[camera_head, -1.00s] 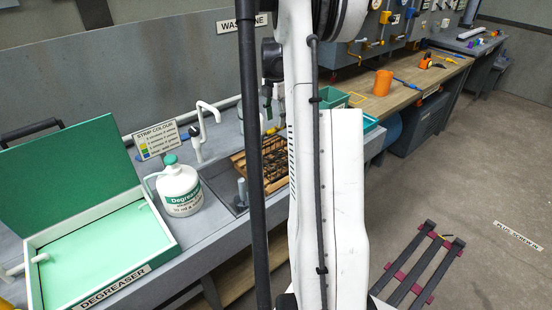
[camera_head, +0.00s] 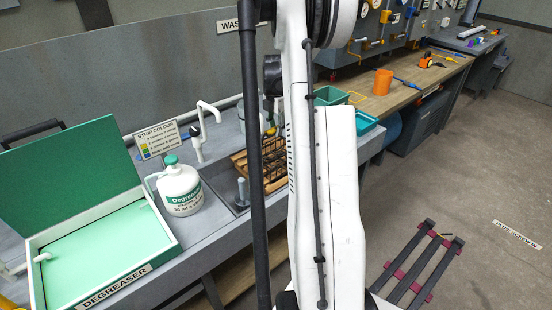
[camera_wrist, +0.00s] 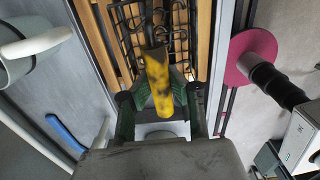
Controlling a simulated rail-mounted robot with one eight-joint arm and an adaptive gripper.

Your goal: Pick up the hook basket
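The hook basket (camera_wrist: 128,22) is a black wire basket at the top of the wrist view, over wooden slats. In the head view the basket (camera_head: 274,168) sits on the slatted bench part, partly hidden by my arm. A worn yellow grip with dark marks (camera_wrist: 158,82) runs from the basket toward my wrist. My gripper (camera_wrist: 161,78) is above the basket, with its dark green fingers on either side of the yellow grip. Whether they touch it is unclear. In the head view my gripper (camera_head: 268,112) is small and partly hidden behind my arm.
A white degreaser jug (camera_head: 181,190) and a green-lidded tray (camera_head: 105,255) stand left of the basket. A white tap (camera_head: 200,130) is close by. Green bins (camera_head: 330,96) lie right of my arm. A dark slatted frame (camera_head: 420,262) is on the floor.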

